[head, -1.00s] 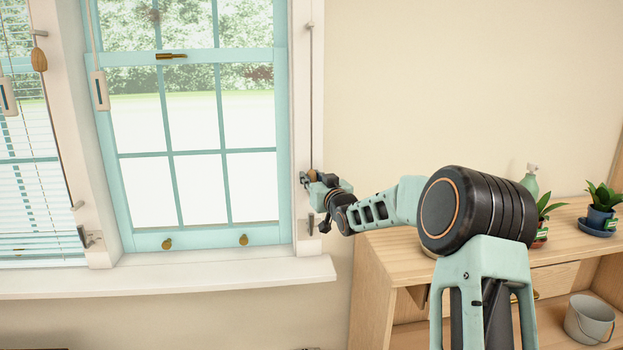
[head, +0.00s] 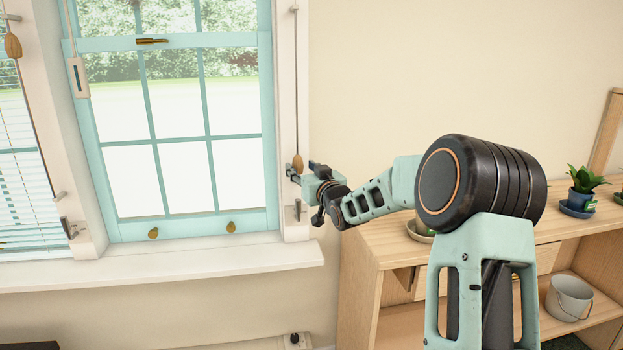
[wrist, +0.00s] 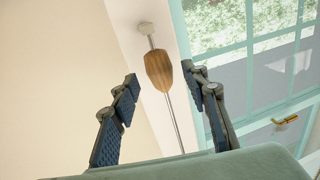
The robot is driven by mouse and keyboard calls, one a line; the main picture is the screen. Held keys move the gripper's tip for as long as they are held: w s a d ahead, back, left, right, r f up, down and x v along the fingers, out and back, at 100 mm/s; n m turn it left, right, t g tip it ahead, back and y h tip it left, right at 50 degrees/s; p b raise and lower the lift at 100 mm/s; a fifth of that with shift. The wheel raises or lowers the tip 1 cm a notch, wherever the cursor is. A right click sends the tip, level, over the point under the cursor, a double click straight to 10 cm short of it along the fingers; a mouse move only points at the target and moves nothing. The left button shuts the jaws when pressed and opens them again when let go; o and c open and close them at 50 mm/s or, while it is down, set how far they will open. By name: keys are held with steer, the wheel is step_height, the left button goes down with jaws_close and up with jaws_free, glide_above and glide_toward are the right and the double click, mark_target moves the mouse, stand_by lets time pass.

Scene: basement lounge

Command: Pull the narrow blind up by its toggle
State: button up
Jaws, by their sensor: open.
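A brown wooden toggle (head: 298,163) hangs at the lower end of a thin cord (head: 296,90) on the white frame right of the turquoise window. My gripper (head: 292,172) is at the toggle's height, reaching left from the arm. In the wrist view the toggle (wrist: 158,70) sits between the two open fingers of my gripper (wrist: 159,76), with visible gaps on both sides. The cord runs from the toggle to the bottom of that picture. A slatted blind (head: 25,180) covers the left window.
A second wooden toggle (head: 12,46) and a white hanging handle (head: 77,78) are on the left. The sill (head: 150,265) juts out below. A wooden shelf (head: 400,250) with a plant (head: 586,177) and a grey bucket (head: 570,297) stands at right.

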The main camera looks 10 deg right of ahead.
steer(key=s+d, duration=0.1)
steer(key=s, duration=0.7)
steer(key=shift+d, duration=0.3)
steer(key=shift+f, duration=0.1)
